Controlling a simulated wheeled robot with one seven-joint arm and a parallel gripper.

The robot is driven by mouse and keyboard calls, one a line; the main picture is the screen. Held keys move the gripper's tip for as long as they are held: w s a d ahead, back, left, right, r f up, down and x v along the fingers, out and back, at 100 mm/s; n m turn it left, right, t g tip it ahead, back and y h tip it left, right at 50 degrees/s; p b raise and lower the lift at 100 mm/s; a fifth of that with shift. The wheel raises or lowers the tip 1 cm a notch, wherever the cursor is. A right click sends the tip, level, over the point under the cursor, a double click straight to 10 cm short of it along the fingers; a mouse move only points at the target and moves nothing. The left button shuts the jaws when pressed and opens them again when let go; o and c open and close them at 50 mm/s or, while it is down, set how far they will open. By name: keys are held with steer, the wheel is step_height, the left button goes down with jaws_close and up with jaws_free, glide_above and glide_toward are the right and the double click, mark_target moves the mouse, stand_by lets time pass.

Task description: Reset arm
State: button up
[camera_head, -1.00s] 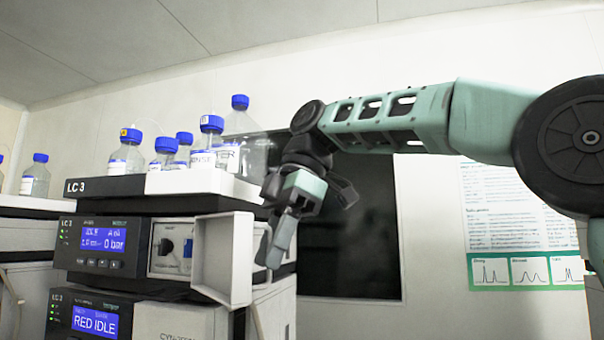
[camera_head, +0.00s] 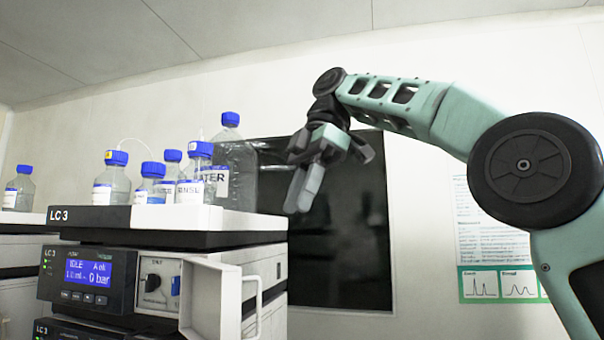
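My gripper (camera_head: 303,190) hangs at the end of my green and black arm, in the middle of the head view. It is in the air, to the right of the LC 3 stack (camera_head: 165,225) and in front of a dark panel on the wall. Its grey fingers point down and overlap from this angle, so the gap between them does not show clearly. I see no object in it.
Several blue-capped bottles (camera_head: 115,178) stand on top of the stack. A small white door (camera_head: 222,300) stands open on the stack's front, below my gripper. The dark panel (camera_head: 340,245) and a poster (camera_head: 490,240) are on the wall behind.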

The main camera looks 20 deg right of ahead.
steer(key=shift+d+r, duration=0.1)
steer(key=shift+r, duration=0.15)
steer(key=shift+f, duration=0.1)
stand_by(0.3)
steer(key=w+d+f+m+t+h, duration=0.1)
steer(key=w+d+f+m, duration=0.3)
steer(key=f, duration=0.7)
steer(key=w+f+m+t+h, duration=0.1)
steer(key=f+m, duration=0.5)
steer(key=f, duration=0.5)
steer(key=s+d+f+m+h, duration=0.1)
steer(key=s+d+f+m, duration=0.2)
steer(key=s+f, duration=0.3)
steer(key=s+d+f+m+t+h, duration=0.1)
steer(key=s+d+f+m, duration=0.25)
steer(key=f, duration=0.45)
steer(key=s+d+f+m, duration=0.3)
steer(key=s+d+f, duration=0.1)
steer(key=f, duration=0.4)
steer(key=s+a+f+n+g+b, duration=0.2)
steer(key=s+a+f+n+b, duration=0.5)
steer(key=s+a+f+b, duration=0.7)
steer(key=a+f+b, duration=0.2)
steer(key=a+b, duration=0.1)
steer(key=a, duration=0.1)
steer(key=shift+s+a+n, duration=0.15)
steer(key=shift+s+n, duration=0.1)
steer(key=shift+n, duration=0.1)
